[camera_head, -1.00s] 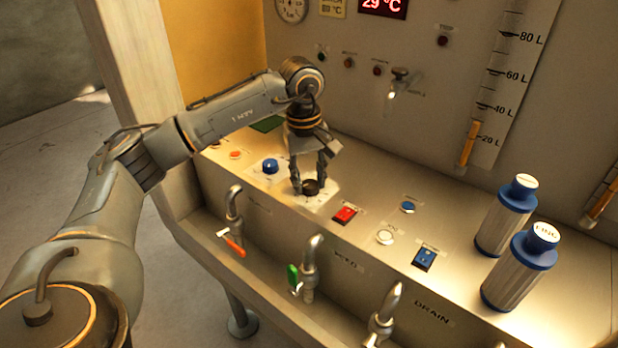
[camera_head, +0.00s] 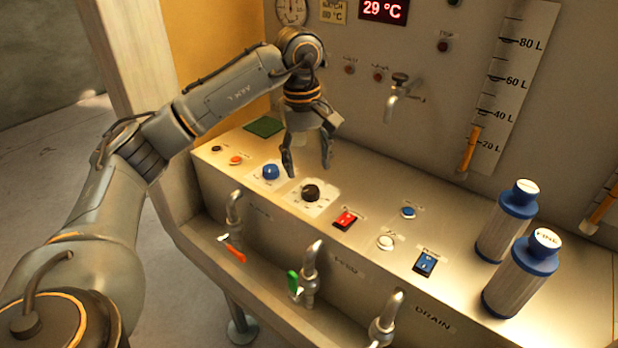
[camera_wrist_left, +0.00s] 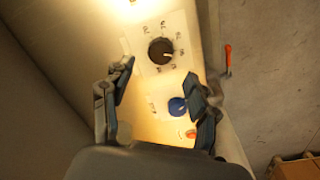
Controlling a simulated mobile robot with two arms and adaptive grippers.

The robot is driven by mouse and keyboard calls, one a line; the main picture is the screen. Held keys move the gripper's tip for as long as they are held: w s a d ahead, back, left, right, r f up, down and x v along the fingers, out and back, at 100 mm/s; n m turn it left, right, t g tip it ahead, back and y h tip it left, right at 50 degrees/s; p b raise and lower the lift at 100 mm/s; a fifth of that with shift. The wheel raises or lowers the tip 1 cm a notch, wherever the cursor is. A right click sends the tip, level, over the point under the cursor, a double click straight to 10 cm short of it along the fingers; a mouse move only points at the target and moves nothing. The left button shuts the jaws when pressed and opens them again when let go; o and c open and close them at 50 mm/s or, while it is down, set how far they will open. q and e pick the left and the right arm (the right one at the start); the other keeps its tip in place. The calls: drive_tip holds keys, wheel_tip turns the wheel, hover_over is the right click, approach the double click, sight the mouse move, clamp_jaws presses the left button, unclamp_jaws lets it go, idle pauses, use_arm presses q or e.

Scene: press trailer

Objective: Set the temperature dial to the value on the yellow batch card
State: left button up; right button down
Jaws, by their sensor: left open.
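The black temperature dial (camera_head: 311,193) sits on a white scale plate on the sloped panel. In the left wrist view the dial (camera_wrist_left: 160,51) shows beyond the fingertips, with small scale marks too blurred to read. The yellow batch card (camera_head: 333,11) is on the back wall at the top, cut by the frame edge; its lower line seems to read 80 °C. My left gripper (camera_head: 308,172) is open and empty, above the panel just behind the dial and apart from it. It also shows open in the left wrist view (camera_wrist_left: 155,88). My right gripper is not in view.
A blue knob (camera_head: 271,171) is left of the dial, a red switch (camera_head: 345,220) right of it. A red display (camera_head: 382,10) reads 29 °C. Taps (camera_head: 311,268) line the front trough. Two blue-capped canisters (camera_head: 520,272) stand at right.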

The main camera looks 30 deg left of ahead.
sight(306, 189)
use_arm(q)
wheel_tip(306, 189, up, 6)
drive_tip(key=shift+s, duration=0.2)
drive_tip(key=shift+a, duration=0.1)
idle(0.5)
